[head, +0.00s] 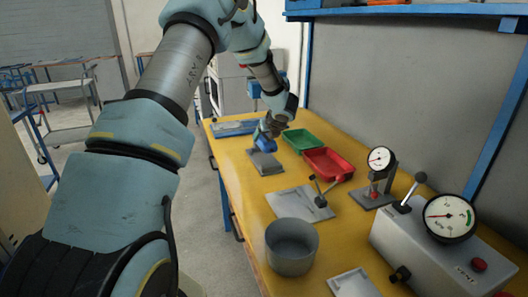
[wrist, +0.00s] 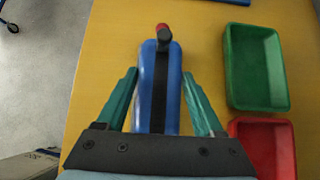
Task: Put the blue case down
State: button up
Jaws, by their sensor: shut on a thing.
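The blue case (wrist: 146,85) sits between the fingers of my gripper (wrist: 160,74) in the wrist view. It has a black strip along its top and a small red tip at the far end. My gripper is shut on it. In the head view the blue case (head: 265,144) shows below my gripper (head: 268,132), over the yellow bench (head: 237,152), close to a grey block (head: 265,163). I cannot tell whether its underside touches anything.
A green tray (head: 302,141) and a red tray (head: 328,164) stand to the right of the case. A grey plate (head: 290,203), a grey pot (head: 291,246) and a dial gauge (head: 380,159) are nearer.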

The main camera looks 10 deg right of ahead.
jog(key=shift+f+p, duration=0.45)
jog(key=shift+f, duration=2.45)
jog(key=shift+f, duration=0.1)
jog(key=o, duration=1.4)
